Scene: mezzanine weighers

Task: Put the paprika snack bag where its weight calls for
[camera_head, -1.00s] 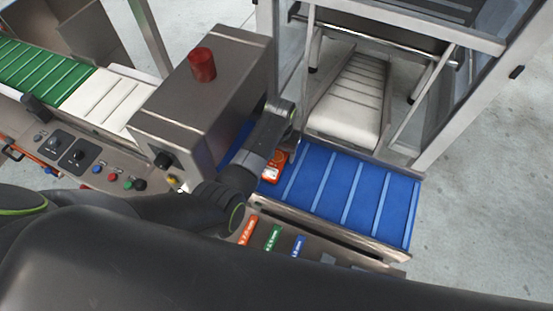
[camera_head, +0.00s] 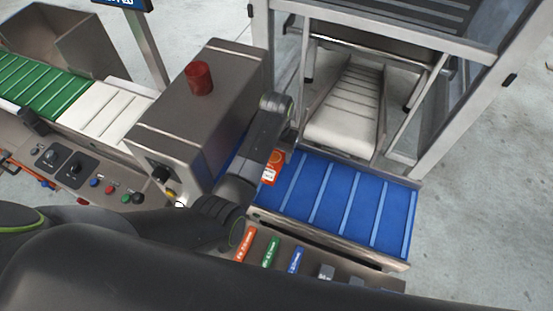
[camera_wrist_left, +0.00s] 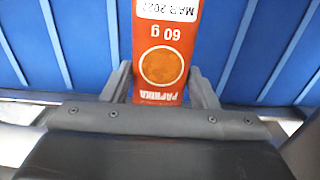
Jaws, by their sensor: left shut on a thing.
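The paprika snack bag (camera_head: 272,168) is orange-red with a white label and shows at the left part of the blue belt (camera_head: 345,203) in the head view. In the left wrist view the bag (camera_wrist_left: 163,45) reads "PAPRIKA" and "60 g", upside down. My left gripper (camera_wrist_left: 163,88) is shut on the bag, one finger on each side, over the blue belt. I cannot tell whether the bag touches the belt. In the head view my left wrist hides the fingers and part of the bag. My right gripper is not in view.
A grey box with a red button (camera_head: 200,78) stands left of the bag. Beyond it are a white belt (camera_head: 105,108) and a green belt (camera_head: 40,85). A white chute (camera_head: 345,105) lies behind the blue belt. Orange, green and blue tags (camera_head: 270,252) line the front panel.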

